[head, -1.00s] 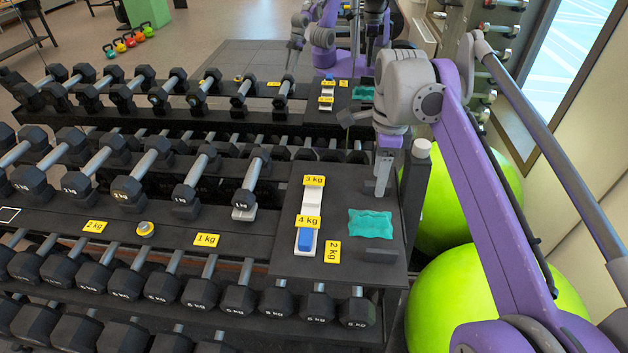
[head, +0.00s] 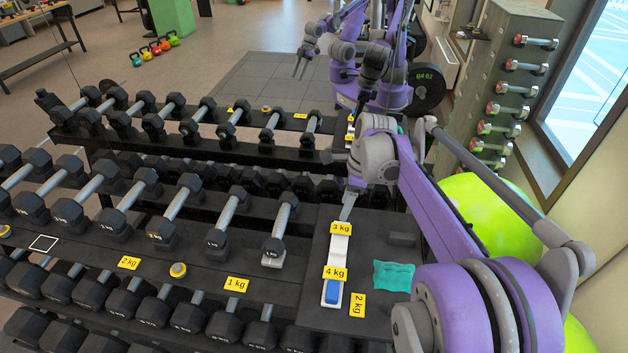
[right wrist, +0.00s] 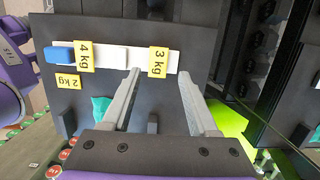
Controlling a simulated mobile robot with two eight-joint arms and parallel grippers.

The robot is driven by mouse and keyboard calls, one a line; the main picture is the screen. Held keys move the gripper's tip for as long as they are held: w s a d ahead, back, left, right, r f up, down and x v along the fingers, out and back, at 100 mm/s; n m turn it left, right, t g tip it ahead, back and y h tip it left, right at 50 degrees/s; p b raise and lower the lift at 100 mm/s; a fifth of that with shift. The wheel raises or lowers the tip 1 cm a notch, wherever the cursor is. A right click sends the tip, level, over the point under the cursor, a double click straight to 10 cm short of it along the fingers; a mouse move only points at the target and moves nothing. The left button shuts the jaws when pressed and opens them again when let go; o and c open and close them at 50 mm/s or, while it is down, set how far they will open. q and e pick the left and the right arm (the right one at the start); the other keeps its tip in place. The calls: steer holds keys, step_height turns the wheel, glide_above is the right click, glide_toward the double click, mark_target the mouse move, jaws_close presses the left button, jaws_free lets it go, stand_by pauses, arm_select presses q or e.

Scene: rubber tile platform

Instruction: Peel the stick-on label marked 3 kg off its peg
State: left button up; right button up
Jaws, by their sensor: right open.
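The yellow 3 kg label (head: 341,228) lies across the far end of a white strip (head: 338,249) on the dark board; it also shows in the right wrist view (right wrist: 158,62). A yellow 4 kg label (head: 335,273) crosses the same strip nearer me, beside a blue block (head: 332,292). My right gripper (head: 348,207) is just beyond the 3 kg label in the head view. In the right wrist view its two fingers (right wrist: 160,76) are apart and empty, with the label between and ahead of their tips. Contact is not visible. My left gripper is not in view, except possibly in a reflection.
A loose 2 kg label (head: 358,305) and a teal cloth (head: 393,276) lie on the board (head: 318,318). A dark block (head: 403,239) stands behind the cloth. Dumbbells (head: 176,212) fill the rack to the left. A green ball (head: 478,212) is at right.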

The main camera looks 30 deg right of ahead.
mark_target(341, 229)
steer(key=shift+w+a, duration=0.2)
steer(key=shift+w, duration=0.25)
steer(key=shift+s+f, duration=0.1)
steer(key=shift+f, duration=0.15)
steer(key=shift+s+f+b, duration=0.35)
steer(key=shift+s+f, duration=0.1)
steer(key=shift+s, duration=0.1)
steer(key=shift+s+f, duration=0.1)
steer(key=shift+f, duration=0.25)
steer(key=shift+w+f+b, duration=0.2)
steer(key=shift+f+b, duration=1.55)
steer(key=shift+f, duration=1.25)
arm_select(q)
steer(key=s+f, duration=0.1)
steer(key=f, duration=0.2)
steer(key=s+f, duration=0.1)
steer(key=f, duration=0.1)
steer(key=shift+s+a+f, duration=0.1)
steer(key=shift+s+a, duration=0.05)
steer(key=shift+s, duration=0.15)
arm_select(e)
jaws_close()
